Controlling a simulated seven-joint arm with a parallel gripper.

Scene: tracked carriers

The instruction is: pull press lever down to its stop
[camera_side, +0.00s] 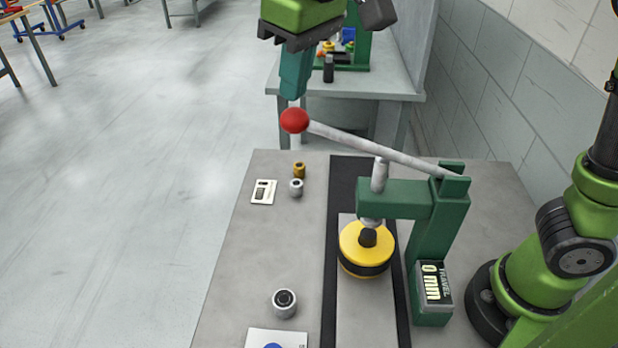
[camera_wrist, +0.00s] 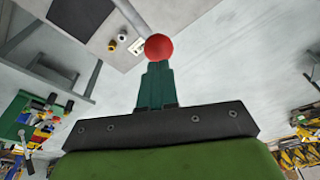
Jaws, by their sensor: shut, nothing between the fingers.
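The press lever (camera_side: 375,150) is a grey rod with a red ball knob (camera_side: 294,120) on its left end. It slopes up to the left from the green press frame (camera_side: 436,225). The travel display (camera_side: 433,284) on the press reads 0 mm. A yellow and black round piece (camera_side: 366,250) sits under the ram. My gripper (camera_side: 293,97) is shut and empty, with its tips pointing down just above the knob. In the wrist view the red knob (camera_wrist: 159,47) shows at the tips of my gripper (camera_wrist: 156,64). I cannot tell whether they touch.
Small brass (camera_side: 299,170) and steel (camera_side: 296,187) cylinders stand beside a white card (camera_side: 263,191) on the bench. A larger steel cylinder (camera_side: 285,303) stands near the front. Another bench (camera_side: 395,78) with a green rack is behind.

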